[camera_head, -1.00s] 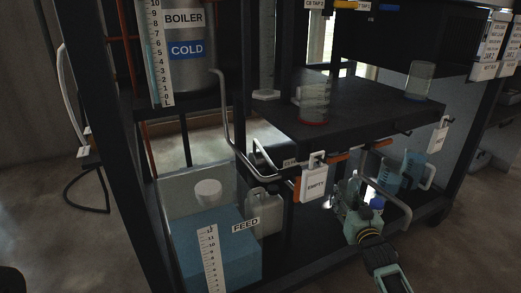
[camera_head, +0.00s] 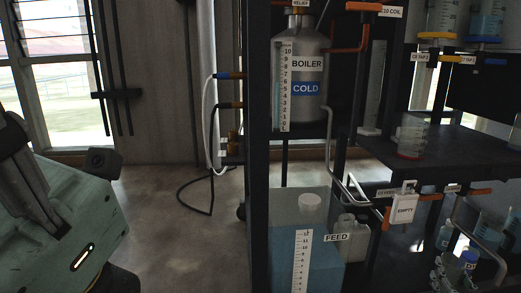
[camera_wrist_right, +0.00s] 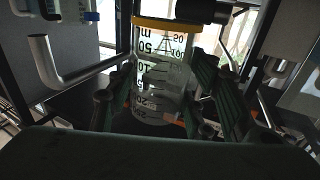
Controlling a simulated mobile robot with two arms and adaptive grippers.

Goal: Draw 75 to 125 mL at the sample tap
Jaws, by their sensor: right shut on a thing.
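The inside looks clear; I cannot make out a liquid level. A bent steel pipe (camera_wrist_right: 45,62) shows to the left of the beaker. I cannot read which tap is the sample tap. My left gripper's fingers are not in view.
A rack holds the boiler (camera_head: 306,78), marked COLD, above the blue-filled feed tank (camera_head: 290,250). A red-based beaker (camera_head: 410,135) stands on the dark shelf (camera_head: 455,150). The floor left of the rack is clear.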

